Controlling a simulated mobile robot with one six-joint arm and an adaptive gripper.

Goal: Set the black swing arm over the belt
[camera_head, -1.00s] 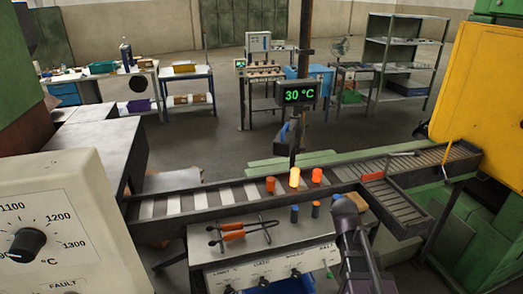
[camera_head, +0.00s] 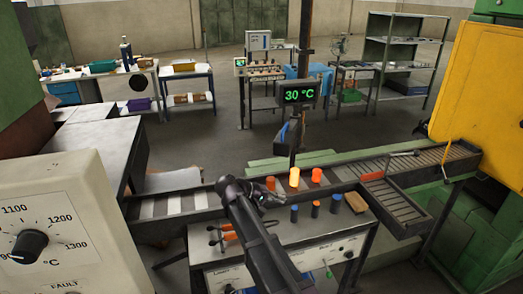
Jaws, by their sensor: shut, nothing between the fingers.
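My gripper (camera_head: 272,198) is shut and empty, over the belt's near edge, close to an orange billet (camera_head: 270,184). The belt (camera_head: 174,204) runs from the left to the yellow machine, with a side branch (camera_head: 398,207) at right. A thin dark bar (camera_head: 387,164) with a pale handle end lies slantwise at the belt's far side, near the branch; it may be the black swing arm, but I cannot tell for sure. My gripper is well to its left. A red-orange piece (camera_head: 372,176) lies near the branch.
Several dark and blue cylinders (camera_head: 315,209) and a brown block (camera_head: 355,202) are on the control bench (camera_head: 300,240). A post with a 30 °C display (camera_head: 299,94) rises behind the belt.

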